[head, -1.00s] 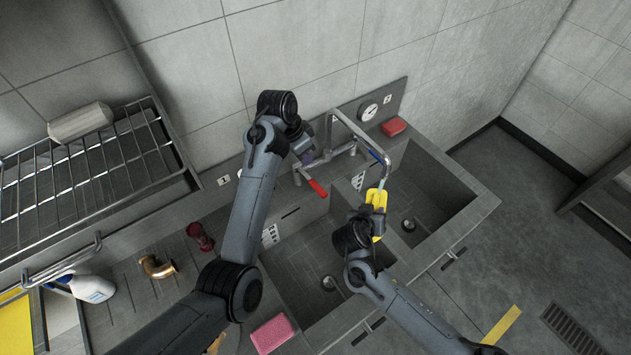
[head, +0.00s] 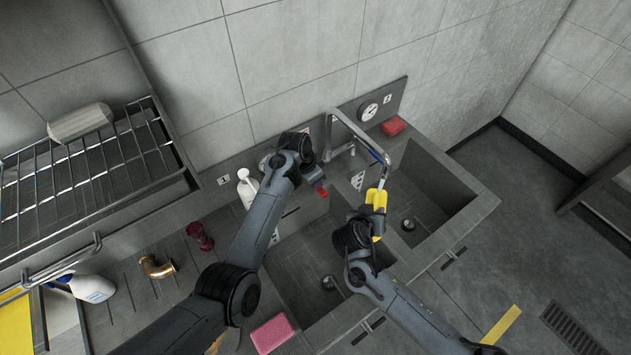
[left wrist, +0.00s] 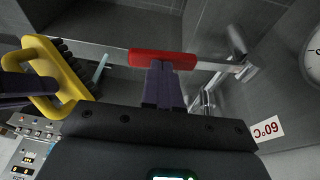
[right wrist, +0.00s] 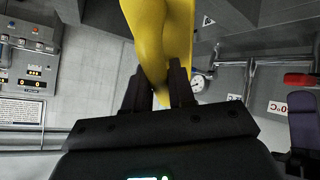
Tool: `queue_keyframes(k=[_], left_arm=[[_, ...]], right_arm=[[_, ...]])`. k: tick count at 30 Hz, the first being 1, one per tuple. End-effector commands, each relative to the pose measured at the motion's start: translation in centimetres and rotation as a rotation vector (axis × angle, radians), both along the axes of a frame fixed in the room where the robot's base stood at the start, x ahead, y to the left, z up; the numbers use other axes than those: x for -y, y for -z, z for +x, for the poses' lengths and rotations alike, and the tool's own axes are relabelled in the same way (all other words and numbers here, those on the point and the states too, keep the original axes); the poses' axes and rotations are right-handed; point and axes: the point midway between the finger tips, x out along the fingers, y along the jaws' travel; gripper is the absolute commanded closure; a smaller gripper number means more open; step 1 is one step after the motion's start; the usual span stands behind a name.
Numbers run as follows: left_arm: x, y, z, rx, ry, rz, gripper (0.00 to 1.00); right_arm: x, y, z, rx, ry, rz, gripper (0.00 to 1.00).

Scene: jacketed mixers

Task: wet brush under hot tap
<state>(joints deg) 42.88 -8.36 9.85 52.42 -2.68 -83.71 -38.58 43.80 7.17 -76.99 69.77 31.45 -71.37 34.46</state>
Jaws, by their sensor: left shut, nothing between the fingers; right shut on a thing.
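The yellow brush (head: 375,198) is held under the spout of the metal tap (head: 352,127), over the right basin. My right gripper (head: 372,212) is shut on its handle; the right wrist view shows the yellow handle (right wrist: 165,35) between the fingers. The left wrist view shows the brush's dark bristles (left wrist: 75,68) and a thin pale streak (left wrist: 102,68) beside them; I cannot tell if it is water. My left gripper (head: 317,184) is shut and empty, its fingertips against the red tap lever (left wrist: 162,60). In the head view the gripper partly hides the lever (head: 322,192).
A white bottle (head: 246,190) stands left of my left arm. A round gauge (head: 369,111) is on the back panel. The wire rack (head: 85,180) is at left.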

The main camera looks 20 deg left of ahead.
Motion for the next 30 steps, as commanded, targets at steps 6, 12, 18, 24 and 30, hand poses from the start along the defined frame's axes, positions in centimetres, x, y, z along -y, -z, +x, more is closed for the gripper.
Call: queue_keyframes(k=[6, 12, 18, 24, 30], left_arm=[[0.0, 0.2, 0.0, 0.000, 0.000, 0.000, 1.00], [0.0, 0.3, 0.0, 0.001, 0.000, 0.003, 1.00], [0.3, 1.4, -0.4, 0.046, 0.002, 0.064, 1.00], [0.7, 2.6, -0.6, 0.055, 0.000, 0.072, 1.00], [0.7, 2.7, -0.6, 0.055, 0.000, 0.071, 1.00]], right_arm=[[0.0, -0.1, 0.0, 0.001, 0.000, 0.001, 1.00], [0.0, 0.0, 0.0, 0.001, 0.000, 0.001, 1.00], [0.0, 0.0, 0.0, 0.001, 0.000, 0.001, 1.00], [0.0, -0.1, 0.0, 0.001, 0.000, 0.001, 1.00], [0.0, 0.0, 0.0, 0.001, 0.000, 0.001, 1.00]])
